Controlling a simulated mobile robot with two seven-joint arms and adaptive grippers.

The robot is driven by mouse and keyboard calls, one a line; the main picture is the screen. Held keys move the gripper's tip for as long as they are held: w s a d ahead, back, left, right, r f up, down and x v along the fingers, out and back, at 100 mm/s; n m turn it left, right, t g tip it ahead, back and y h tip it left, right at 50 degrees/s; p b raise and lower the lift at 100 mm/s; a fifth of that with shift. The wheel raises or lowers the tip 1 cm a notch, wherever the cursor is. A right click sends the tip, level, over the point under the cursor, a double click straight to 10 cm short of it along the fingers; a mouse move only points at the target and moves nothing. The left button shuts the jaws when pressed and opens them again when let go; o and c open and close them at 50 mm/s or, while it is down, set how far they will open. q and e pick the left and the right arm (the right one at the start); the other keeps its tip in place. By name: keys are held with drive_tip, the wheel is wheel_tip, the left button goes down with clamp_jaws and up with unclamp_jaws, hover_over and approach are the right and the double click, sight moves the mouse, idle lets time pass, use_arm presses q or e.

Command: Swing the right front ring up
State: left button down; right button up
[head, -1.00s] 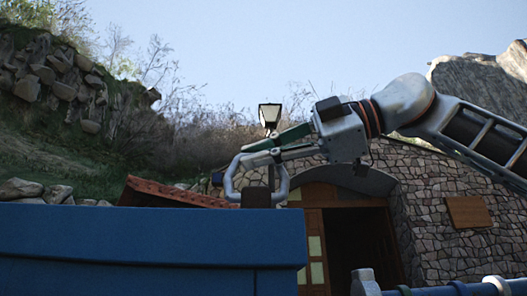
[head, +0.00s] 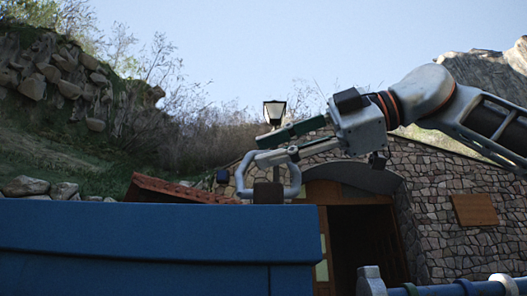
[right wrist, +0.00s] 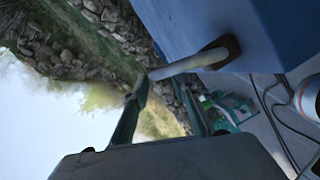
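The right front ring is a pale metal loop (head: 240,178) standing up above the top edge of a blue box (head: 130,228), by a dark bracket (head: 268,193). My right gripper (head: 259,152) comes in from the right with its fingers close together at the ring's top bar, and it looks shut on it. In the right wrist view the ring (right wrist: 188,65) runs from its dark mount (right wrist: 222,50) on the blue wall to the fingertips (right wrist: 158,84). The finger pads' contact is partly hidden. My left gripper is not in view.
A stone house (head: 445,190) with a dark doorway stands behind. A lamp (head: 274,111) rises beyond the fingers. A blue rail with metal fittings (head: 450,289) runs along the lower right. In the right wrist view, dark cables (right wrist: 275,115) lie beside the box.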

drive_tip(key=v, duration=1)
drive_tip(key=shift+d, duration=0.25)
